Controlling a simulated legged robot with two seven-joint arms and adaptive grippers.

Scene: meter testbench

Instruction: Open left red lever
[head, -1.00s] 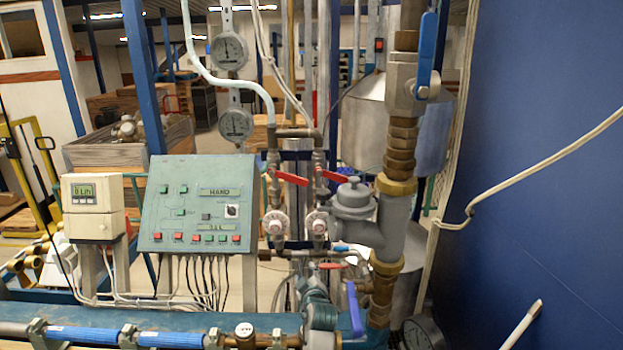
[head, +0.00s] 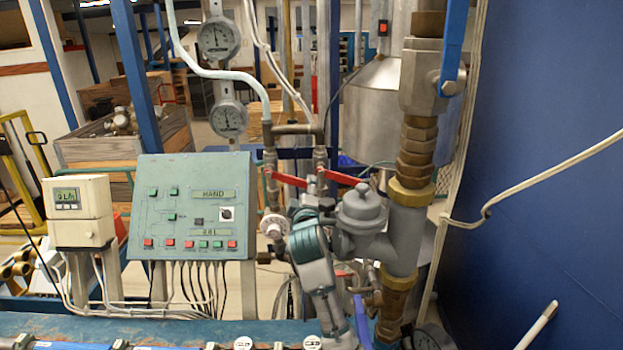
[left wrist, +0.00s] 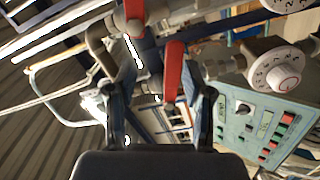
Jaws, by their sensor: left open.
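The left red lever (head: 287,179) slants down to the right from the left pipe, above a white round dial knob (head: 273,226). In the left wrist view it (left wrist: 172,72) reaches down to the gap between my fingertips. My left gripper (head: 302,208) is just below the lever's free end in the head view. In the left wrist view my left gripper (left wrist: 161,95) has its fingers apart, one on each side of the lever's end. I cannot tell whether either touches it. The right red lever (head: 342,178) is on the neighbouring pipe. My right gripper is out of view.
A grey-green control panel (head: 191,205) and a meter box (head: 78,211) stand to the left. A grey valve body (head: 361,212) and a thick brass pipe (head: 412,190) are close on the right. Two round gauges (head: 219,40) hang above.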

